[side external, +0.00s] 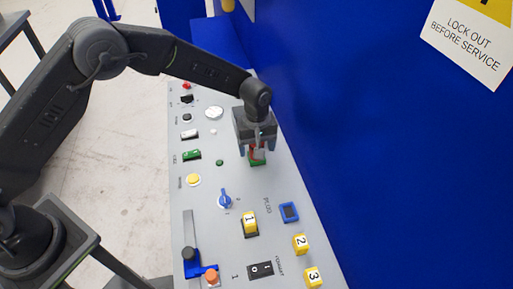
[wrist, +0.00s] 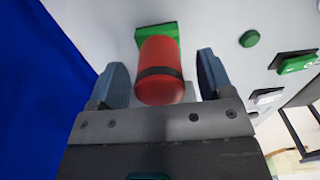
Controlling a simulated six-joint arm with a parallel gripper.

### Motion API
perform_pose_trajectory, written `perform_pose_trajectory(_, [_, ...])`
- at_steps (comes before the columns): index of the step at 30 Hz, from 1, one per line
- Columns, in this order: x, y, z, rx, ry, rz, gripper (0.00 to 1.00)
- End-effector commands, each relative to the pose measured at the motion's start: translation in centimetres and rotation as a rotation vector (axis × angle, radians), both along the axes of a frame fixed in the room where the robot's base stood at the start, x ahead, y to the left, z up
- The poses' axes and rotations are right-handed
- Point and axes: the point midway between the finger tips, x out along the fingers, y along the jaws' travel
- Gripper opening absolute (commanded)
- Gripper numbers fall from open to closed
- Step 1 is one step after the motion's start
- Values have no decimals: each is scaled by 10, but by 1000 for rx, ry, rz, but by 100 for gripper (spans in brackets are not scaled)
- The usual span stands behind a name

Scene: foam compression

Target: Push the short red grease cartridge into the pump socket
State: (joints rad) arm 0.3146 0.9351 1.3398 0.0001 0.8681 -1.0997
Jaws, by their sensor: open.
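The red grease cartridge (wrist: 160,55) is a short cylinder with a dark band, seen in the wrist view with its near end toward the camera. Its far end meets the green socket (wrist: 144,32); how deep it sits in there cannot be told. In the side view the cartridge (side external: 254,153) is mostly hidden by my gripper, with the green socket (side external: 258,162) just below. My gripper (wrist: 161,75) is open, one blue-grey finger on each side of the cartridge, with visible gaps on both sides. It points down over the socket in the side view (side external: 256,148).
A blue wall (side external: 380,150) rises close on the right.

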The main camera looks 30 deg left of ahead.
Motion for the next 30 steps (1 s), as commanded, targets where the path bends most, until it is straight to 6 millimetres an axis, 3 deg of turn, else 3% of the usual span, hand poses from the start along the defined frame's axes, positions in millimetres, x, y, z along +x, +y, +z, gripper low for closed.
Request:
perform_pose_trajectory(9, [1, 0, 71, -2, -6, 0, 74])
perform_pose_trajectory(15, [1, 0, 107, -1, -4, 0, 74])
perform_pose_trajectory(26, [-1, 1, 129, -1, -6, -4, 74])
perform_pose_trajectory(30, [-10, 15, 155, -10, -35, -44, 74])
